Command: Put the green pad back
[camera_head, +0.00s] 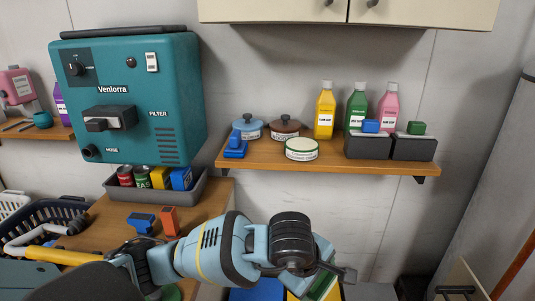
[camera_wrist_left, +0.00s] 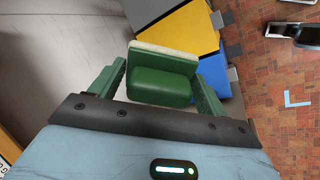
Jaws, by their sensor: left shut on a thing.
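The green pad (camera_wrist_left: 163,86) has a dark green body and a pale strip along its far edge. My left gripper (camera_wrist_left: 161,94) is shut on it, with one finger on each side. In the head view the left gripper (camera_head: 325,284) is low at the centre right, below the shelf, and a sliver of the green pad (camera_head: 322,286) shows there, mostly hidden by the wrist. On the shelf (camera_head: 270,153), two dark grey holders (camera_head: 366,149) (camera_head: 413,150) stand side by side, with a blue piece (camera_head: 371,126) and a green piece (camera_head: 416,128) showing above them. My right gripper is out of view.
Bottles and lidded pots stand on the shelf; a cupboard (camera_head: 380,12) hangs above. A teal machine (camera_head: 130,95) is at left, above a counter with a grey tray (camera_head: 155,190). Blue (camera_wrist_left: 214,72) and yellow (camera_wrist_left: 188,34) surfaces lie beyond the pad, over brick floor (camera_wrist_left: 270,75).

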